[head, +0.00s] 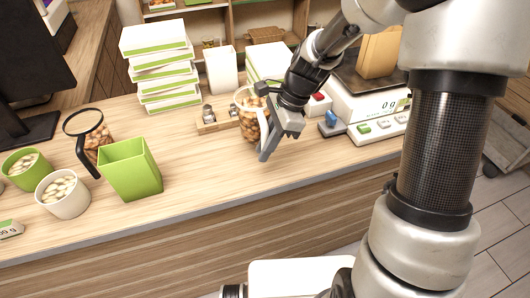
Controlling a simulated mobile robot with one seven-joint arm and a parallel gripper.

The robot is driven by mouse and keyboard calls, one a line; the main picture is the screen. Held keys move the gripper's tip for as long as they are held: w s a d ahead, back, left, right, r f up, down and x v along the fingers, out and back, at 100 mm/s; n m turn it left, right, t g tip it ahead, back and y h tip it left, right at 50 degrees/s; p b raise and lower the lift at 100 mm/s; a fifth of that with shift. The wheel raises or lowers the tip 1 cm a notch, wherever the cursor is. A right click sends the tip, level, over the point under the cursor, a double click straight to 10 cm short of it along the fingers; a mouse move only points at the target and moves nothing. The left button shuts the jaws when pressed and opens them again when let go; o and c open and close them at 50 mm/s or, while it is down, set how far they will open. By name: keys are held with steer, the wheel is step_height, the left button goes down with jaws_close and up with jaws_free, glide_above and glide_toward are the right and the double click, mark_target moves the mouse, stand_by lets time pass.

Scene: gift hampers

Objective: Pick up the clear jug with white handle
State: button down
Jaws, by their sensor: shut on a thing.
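The clear jug (249,124) with a white handle stands upright near the middle of the counter in the head view, with brown nut-like pieces inside. My gripper (267,148) is at its right side, shut on it around the white handle. The gripper and wrist hide part of the jug's right side and handle. I cannot tell whether the jug's base touches the counter or is slightly above it.
A similar jug with a black handle (92,137) stands at the left, near a green square container (130,170) and a white pot (63,194). Stacked white-green boxes (162,68) stand behind. A scale (372,108) is at the right. The counter front is clear.

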mark_target(265, 131)
steer(key=shift+w+r, duration=0.1)
steer(key=shift+r, duration=2.8)
